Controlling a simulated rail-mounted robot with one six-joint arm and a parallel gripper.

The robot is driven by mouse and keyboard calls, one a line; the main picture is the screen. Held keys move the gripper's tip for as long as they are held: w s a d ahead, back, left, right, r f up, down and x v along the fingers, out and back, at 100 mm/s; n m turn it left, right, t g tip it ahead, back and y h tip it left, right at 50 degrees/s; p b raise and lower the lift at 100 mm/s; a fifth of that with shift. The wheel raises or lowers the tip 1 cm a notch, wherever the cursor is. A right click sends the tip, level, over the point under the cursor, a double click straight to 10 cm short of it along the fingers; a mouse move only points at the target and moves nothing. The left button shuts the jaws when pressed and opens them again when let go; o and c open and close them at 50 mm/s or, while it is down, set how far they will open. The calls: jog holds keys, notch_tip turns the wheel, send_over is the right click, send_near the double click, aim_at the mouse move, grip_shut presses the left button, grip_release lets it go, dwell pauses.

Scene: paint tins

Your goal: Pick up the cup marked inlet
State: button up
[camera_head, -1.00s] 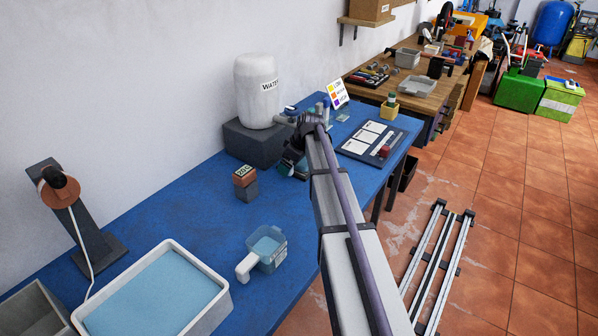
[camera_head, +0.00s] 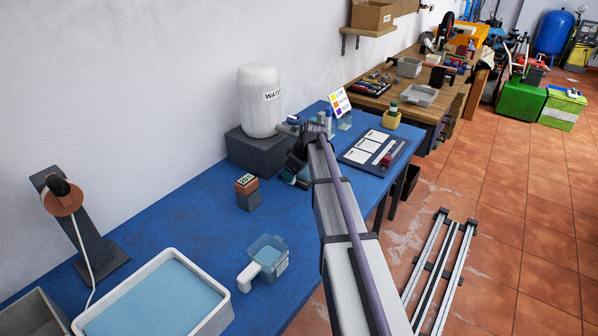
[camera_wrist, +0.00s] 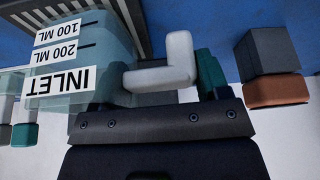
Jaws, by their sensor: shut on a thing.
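The cup marked INLET (camera_wrist: 85,72) fills the left of the wrist view. It is clear bluish with white measure labels, which appear upside down, and has a white angled handle (camera_wrist: 165,68). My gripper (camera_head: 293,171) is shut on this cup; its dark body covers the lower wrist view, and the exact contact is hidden. In the head view my arm hides most of the cup, beside the dark stand of the water container.
The white water container (camera_head: 260,105) stands on a dark block against the wall. A small brown and grey block (camera_head: 247,192) is on the table. A water-filled tray (camera_head: 226,312) and a lamp-like stand (camera_head: 75,225) are nearer.

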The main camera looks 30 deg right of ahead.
jog(key=shift+r, duration=0.1)
notch_tip(320, 180, up, 4)
jog(key=p, duration=0.4)
jog(key=s+d, duration=0.1)
jog(key=s, duration=0.2)
jog(key=s+d+f, duration=0.1)
jog(key=shift+s+d, duration=0.25)
jog(key=shift+d, duration=0.1)
jog(key=c, duration=0.3)
jog(key=s+d, duration=0.2)
jog(key=s, duration=0.1)
jog(key=s+d, duration=0.3)
jog(key=s, duration=0.1)
jog(key=s+d, duration=0.2)
jog(key=s, duration=0.1)
jog(key=shift+s+d+r, duration=0.15)
jog(key=shift+s+d, duration=0.05)
jog(key=shift+d, duration=0.05)
jog(key=shift+c, duration=0.2)
